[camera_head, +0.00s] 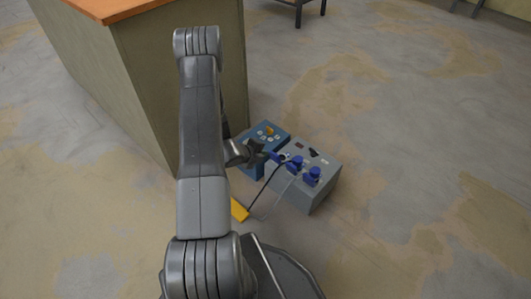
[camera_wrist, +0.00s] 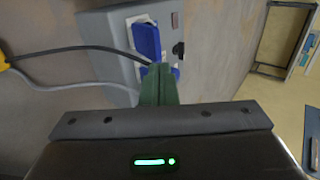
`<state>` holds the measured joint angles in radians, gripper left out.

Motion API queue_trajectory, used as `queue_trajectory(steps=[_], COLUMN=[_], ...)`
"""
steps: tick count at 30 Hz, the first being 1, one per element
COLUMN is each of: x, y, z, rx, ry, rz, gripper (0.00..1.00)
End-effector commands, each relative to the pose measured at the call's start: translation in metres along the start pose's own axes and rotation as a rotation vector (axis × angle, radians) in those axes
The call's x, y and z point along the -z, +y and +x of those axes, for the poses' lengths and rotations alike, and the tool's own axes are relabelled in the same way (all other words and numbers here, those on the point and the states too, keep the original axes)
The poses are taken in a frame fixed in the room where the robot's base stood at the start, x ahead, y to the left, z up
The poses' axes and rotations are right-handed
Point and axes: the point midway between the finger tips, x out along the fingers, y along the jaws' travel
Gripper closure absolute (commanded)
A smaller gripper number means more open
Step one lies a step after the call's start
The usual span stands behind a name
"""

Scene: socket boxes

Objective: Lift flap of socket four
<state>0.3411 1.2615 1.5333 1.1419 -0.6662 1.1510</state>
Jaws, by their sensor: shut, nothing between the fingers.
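A grey socket box (camera_head: 318,192) stands on the floor with blue sockets (camera_head: 313,175) on its top. In the wrist view the grey box (camera_wrist: 107,45) fills the upper middle, with a blue socket flap (camera_wrist: 146,40) on a white base. Another blue part shows partly behind my fingertips. My gripper (camera_wrist: 160,70) is shut and empty, its green fingers at or very close to that blue part; I cannot tell whether they touch. In the head view my gripper (camera_head: 268,152) is beside the left edge of the grey box. No number marks socket four legibly.
A blue box (camera_head: 268,136) with small sockets stands just behind the grey one. A black and a grey cable run from the grey box to a yellow block (camera_head: 239,210) on the floor. A large cabinet (camera_head: 150,90) stands behind my arm. Floor to the right is clear.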

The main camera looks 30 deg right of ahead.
Motion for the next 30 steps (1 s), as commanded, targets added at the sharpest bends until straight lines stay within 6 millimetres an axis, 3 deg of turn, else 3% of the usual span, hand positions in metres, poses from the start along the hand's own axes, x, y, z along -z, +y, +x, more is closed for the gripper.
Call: queue_trajectory(steps=[6,12,25,30], x=[-0.001,-0.001,0.0,0.0], y=[0.003,0.007,0.009,0.008], z=[-0.041,-0.064,-0.069,-0.059], rx=[0.0,-0.001,0.0,-0.001], ry=[-0.003,-0.002,-0.001,0.0], rz=[-0.003,-0.001,0.0,0.001], gripper=[1.0,1.0,1.0,1.0])
